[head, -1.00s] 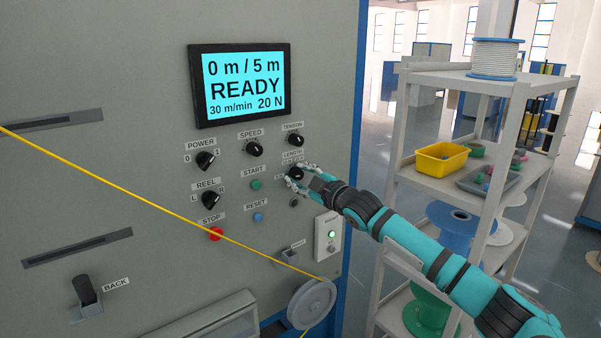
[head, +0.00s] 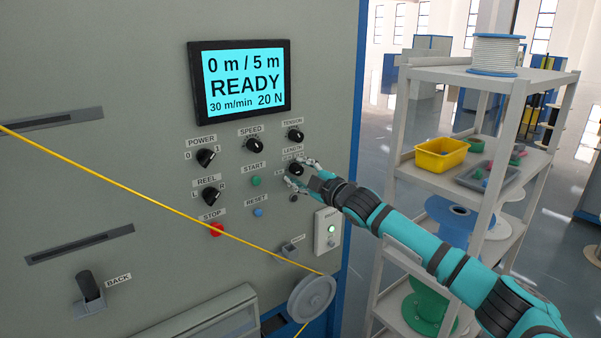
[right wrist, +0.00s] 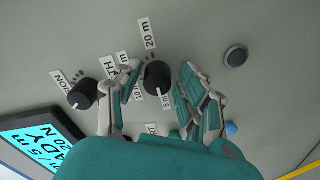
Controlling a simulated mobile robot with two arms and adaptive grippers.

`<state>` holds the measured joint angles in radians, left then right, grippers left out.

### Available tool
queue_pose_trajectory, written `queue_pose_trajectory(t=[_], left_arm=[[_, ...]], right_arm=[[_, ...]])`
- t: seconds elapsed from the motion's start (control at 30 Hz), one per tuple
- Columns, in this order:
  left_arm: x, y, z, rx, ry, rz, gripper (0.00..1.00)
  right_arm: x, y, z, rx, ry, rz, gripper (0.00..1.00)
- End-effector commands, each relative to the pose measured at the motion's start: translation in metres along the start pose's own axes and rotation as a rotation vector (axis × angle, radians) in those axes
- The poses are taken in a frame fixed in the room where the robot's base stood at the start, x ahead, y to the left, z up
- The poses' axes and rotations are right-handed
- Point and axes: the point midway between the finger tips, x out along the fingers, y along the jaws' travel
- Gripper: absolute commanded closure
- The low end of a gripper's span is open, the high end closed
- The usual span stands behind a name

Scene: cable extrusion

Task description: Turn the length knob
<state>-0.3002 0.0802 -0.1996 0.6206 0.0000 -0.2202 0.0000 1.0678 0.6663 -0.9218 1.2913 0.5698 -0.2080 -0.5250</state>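The black length knob (head: 296,169) is on the grey machine panel, below its LENGTH label. In the right wrist view the length knob (right wrist: 157,77) has its white mark toward the "5 m" label, away from "20 m". My right gripper (head: 299,172) is open at the panel, with its fingers on either side of the knob. In the right wrist view, one finger is close beside the knob and a gap shows on the other side. The display (head: 242,82) reads "0 m / 5 m", "READY", "30 m/min" and "20 N". My left gripper is not in view.
The tension knob (head: 295,135) is just above, the speed knob (head: 254,145) to the left. A dark round button (head: 293,198) sits below. A yellow cable (head: 130,177) crosses the panel down to a grey pulley (head: 312,298). A shelf (head: 410,173) stands right, behind my arm.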

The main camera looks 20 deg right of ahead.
Motion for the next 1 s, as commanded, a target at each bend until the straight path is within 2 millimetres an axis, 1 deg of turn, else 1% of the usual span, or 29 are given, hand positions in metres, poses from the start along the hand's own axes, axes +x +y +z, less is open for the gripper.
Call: queue_pose_trajectory(t=[0.07, 0.33, 0.47, 0.57, 0.8, 0.9, 1.0], left_arm=[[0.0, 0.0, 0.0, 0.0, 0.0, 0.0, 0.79], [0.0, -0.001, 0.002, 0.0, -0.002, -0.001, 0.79], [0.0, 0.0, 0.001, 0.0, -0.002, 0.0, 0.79], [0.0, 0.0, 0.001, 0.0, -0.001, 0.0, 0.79], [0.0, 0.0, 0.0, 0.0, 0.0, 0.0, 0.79], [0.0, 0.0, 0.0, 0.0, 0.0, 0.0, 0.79], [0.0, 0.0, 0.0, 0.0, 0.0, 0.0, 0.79]], right_arm=[[0.0, 0.001, 0.0, 0.0, 0.001, 0.001, 0.48], [-0.001, 0.001, 0.0, 0.001, 0.001, 0.002, 0.48], [-0.012, 0.0, 0.001, 0.001, 0.0, 0.0, 0.48], [-0.029, 0.0, 0.001, 0.0, 0.0, 0.0, 0.48], [-0.081, -0.001, 0.001, -0.001, 0.0, -0.001, 0.48], [-0.099, -0.001, 0.001, 0.0, -0.002, -0.002, 0.48], [-0.111, 0.0, 0.001, -0.001, -0.001, 0.0, 0.48]])
